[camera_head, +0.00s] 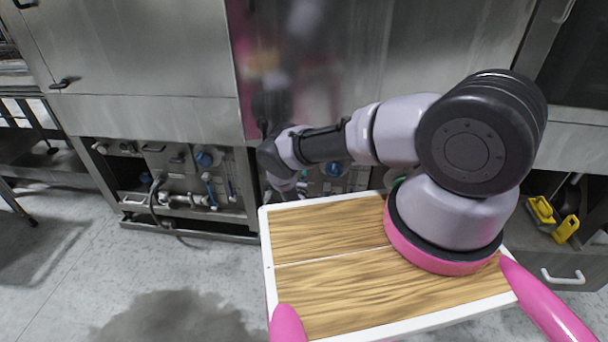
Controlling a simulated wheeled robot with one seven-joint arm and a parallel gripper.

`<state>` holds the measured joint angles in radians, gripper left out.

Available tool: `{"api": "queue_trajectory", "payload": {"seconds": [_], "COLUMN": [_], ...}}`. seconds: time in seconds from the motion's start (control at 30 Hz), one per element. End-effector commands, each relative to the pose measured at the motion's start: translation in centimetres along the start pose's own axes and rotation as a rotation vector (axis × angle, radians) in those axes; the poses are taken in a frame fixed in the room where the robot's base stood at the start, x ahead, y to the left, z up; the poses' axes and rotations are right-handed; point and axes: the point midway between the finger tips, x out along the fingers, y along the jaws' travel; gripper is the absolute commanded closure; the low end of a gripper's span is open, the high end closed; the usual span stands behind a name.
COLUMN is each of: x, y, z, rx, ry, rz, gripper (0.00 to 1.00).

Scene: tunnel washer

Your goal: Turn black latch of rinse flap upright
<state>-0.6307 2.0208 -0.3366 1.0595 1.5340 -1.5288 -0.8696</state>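My arm reaches forward to the steel front of the washer (170,50). Its far end is close to the panel, left of the picture's middle. The fingers of my gripper cannot be made out there against dark reflections and my own arm links. A small black latch (62,83) is on the upper left steel panel, and another black handle (24,4) is at the top left edge. Both are well left of my arm's end. I cannot tell which one belongs to the rinse flap. Any latch behind my arm is hidden.
Below the panels is an open bay with pipes, hoses and blue valves (205,158). Yellow objects (553,218) sit on a unit at right, above a drawer with a white handle (562,275). The grey floor (60,270) at left is mostly clear, with a dark wet-looking patch.

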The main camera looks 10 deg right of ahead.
Motion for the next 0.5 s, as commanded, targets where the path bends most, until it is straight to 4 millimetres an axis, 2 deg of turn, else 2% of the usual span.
{"api": "queue_trajectory", "payload": {"seconds": [0.23, 0.5], "x": [-0.11, -0.11], "y": [-0.12, -0.14], "z": [0.0, 0.0], "rx": [-0.114, -0.161], "ry": [0.001, 0.001], "rz": [-0.002, -0.002], "gripper": [0.66, 0.66]}}
